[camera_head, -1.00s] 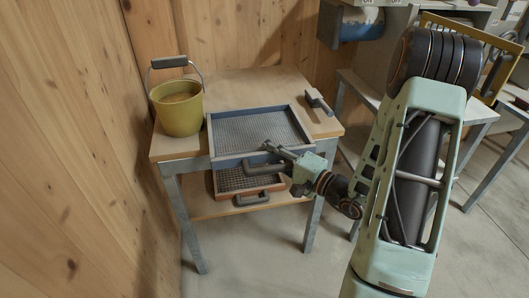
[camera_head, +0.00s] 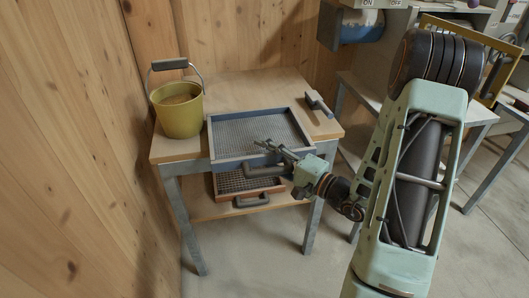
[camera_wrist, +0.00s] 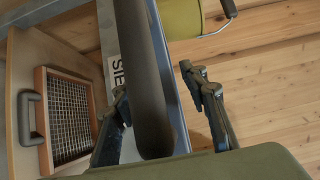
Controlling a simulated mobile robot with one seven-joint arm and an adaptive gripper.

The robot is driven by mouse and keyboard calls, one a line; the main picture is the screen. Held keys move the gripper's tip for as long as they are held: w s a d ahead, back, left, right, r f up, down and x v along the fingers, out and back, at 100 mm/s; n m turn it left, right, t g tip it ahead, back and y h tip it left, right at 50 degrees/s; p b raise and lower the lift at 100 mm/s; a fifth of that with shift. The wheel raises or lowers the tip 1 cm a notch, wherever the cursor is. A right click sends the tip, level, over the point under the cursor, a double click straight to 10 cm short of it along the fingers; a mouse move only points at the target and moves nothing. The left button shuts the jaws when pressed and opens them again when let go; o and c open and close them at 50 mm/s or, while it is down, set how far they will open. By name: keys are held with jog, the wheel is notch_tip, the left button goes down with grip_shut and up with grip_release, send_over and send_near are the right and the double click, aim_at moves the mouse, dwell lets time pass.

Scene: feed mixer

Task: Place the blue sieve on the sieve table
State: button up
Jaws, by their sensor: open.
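The blue sieve (camera_head: 258,131), a blue frame with grey mesh, lies on the top of the wooden sieve table (camera_head: 245,88), at its front edge. Its dark handle (camera_head: 262,170) sticks out over the front. My gripper (camera_head: 270,148) is open at the right part of this handle. In the wrist view the dark handle bar (camera_wrist: 150,80) runs between my two spread fingers (camera_wrist: 157,88), with a visible gap on the right. The view does not show clearly whether the left finger touches it.
A yellow bucket (camera_head: 179,112) stands at the table's left. A small grey tool (camera_head: 319,102) lies at the right. An orange-framed sieve (camera_head: 240,183) sits on the lower shelf. A wooden wall borders the left. The table's back area is clear.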

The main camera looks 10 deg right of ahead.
jog(key=v, duration=1.1)
jog(key=shift+s+d, duration=0.25)
jog(key=shift+d, duration=0.05)
jog(key=shift+g, duration=0.3)
